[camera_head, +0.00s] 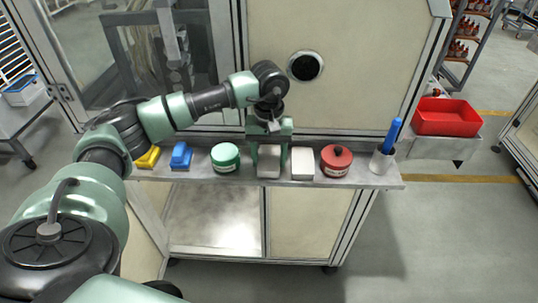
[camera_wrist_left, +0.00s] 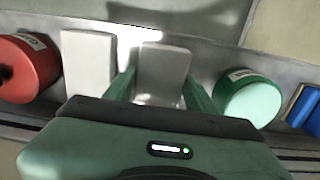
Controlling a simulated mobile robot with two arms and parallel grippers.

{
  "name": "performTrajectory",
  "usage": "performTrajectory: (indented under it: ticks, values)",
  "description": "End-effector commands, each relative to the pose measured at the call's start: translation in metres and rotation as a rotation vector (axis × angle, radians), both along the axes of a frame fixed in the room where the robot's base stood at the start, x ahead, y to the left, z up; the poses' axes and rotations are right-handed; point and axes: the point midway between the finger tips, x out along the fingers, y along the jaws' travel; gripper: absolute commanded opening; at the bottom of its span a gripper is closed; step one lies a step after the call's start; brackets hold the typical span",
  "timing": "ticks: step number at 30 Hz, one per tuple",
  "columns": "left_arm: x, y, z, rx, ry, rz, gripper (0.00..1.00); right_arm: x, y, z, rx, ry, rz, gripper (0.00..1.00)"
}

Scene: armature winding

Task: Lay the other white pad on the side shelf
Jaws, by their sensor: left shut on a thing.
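My left gripper (camera_head: 269,158) reaches down over the metal shelf (camera_head: 225,180) on the front of the machine. Its fingers are shut on a white pad (camera_head: 269,169), one finger on each side. In the left wrist view the same pad (camera_wrist_left: 163,70) sits between the fingertips (camera_wrist_left: 159,92). The pad is at or very near the shelf surface; I cannot tell whether it touches. A second white pad (camera_head: 303,163) lies on the shelf just to its right, also seen in the left wrist view (camera_wrist_left: 88,62). My right gripper is not in view.
On the shelf stand a yellow block (camera_head: 148,158), a blue block (camera_head: 181,156), a green round container (camera_head: 225,157), a red round container (camera_head: 336,160) and a cup (camera_head: 381,162) with blue sticks. A red bin (camera_head: 446,116) is at the right. The green container is close to my gripper.

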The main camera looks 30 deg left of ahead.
Motion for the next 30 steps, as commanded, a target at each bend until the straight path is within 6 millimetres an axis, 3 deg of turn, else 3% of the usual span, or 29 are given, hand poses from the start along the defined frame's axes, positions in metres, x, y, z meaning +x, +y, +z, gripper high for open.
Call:
performTrajectory:
  ticks: [7, 8, 9, 10, 23, 30]
  values:
    - [0.0, 0.0, -0.005, 0.0, 0.0, 0.0, 0.11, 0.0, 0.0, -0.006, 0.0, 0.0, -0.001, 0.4]
    - [0.0, 0.0, -0.003, 0.0, 0.0, 0.0, 0.64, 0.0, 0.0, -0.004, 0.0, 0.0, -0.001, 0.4]
    - [0.0, 0.0, -0.003, 0.0, 0.0, 0.0, 0.75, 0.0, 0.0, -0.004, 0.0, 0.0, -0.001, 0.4]
    - [0.0, 0.0, -0.003, 0.0, 0.0, 0.0, 0.77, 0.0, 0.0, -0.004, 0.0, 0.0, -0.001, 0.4]
    - [0.001, 0.0, 0.005, 0.0, -0.004, 0.0, 0.77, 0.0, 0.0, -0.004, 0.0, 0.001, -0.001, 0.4]
    - [0.001, 0.0, 0.052, -0.001, -0.008, -0.002, 0.77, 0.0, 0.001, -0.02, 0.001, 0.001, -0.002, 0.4]
